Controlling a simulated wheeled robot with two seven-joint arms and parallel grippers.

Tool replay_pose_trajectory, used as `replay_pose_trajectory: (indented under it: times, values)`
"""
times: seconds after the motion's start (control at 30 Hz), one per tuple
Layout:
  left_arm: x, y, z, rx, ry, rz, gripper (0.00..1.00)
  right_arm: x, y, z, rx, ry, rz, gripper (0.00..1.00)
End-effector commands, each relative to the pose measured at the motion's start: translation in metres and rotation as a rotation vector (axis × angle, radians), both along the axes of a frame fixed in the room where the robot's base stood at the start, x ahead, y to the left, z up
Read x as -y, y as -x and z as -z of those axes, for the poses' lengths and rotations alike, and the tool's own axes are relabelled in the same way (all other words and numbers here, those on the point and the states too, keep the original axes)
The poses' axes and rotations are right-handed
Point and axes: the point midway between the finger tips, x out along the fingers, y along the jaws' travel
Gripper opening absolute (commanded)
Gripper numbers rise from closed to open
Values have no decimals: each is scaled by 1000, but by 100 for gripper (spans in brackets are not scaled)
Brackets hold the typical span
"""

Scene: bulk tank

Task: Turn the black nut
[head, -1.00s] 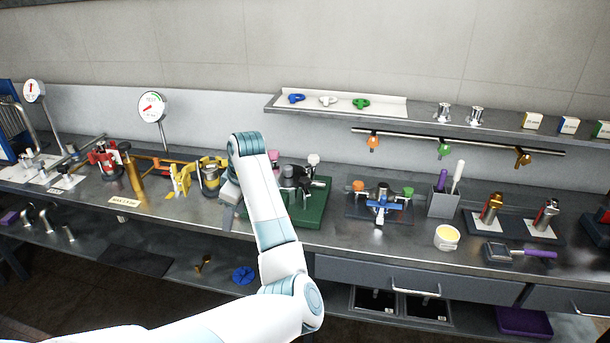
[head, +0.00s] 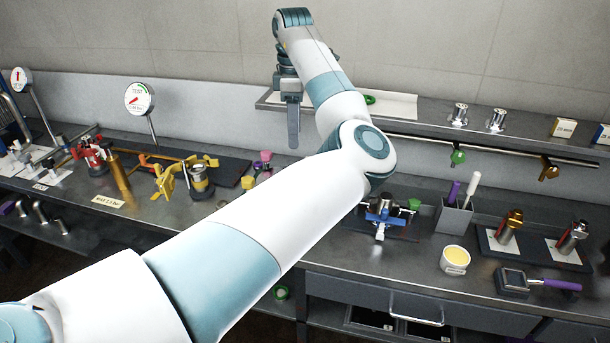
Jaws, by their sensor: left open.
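My left arm crosses the view from the lower left, and my left gripper (head: 293,120) hangs fingers down in front of the left end of the wall shelf. It is open and seen nearly edge on, with nothing visible between its fingers. I cannot surely pick out a black nut. The fitting with a pink knob (head: 265,156) and a yellow knob (head: 248,182) is mostly hidden behind my arm. A blue clamp fitting (head: 383,213) with a dark top stands right of my arm. My right gripper is not in view.
The wall shelf (head: 436,118) holds metal fittings, with a hook rail (head: 500,149) below it. A gauge (head: 140,99) and yellow clamps (head: 166,180) are left.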

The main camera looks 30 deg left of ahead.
Motion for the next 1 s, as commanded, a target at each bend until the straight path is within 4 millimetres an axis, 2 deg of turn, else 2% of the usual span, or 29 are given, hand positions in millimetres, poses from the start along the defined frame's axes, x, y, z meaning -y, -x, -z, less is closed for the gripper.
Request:
replay_pose_trajectory:
  times: [0.13,0.57,0.77,1.0]
  values:
    - [2,-1,-4,0,4,-2,48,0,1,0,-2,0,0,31]
    - [2,-1,0,-1,3,-2,48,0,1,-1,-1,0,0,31]
    - [2,0,14,-2,2,-2,48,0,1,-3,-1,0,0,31]
    - [2,0,49,-3,4,-3,48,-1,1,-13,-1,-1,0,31]
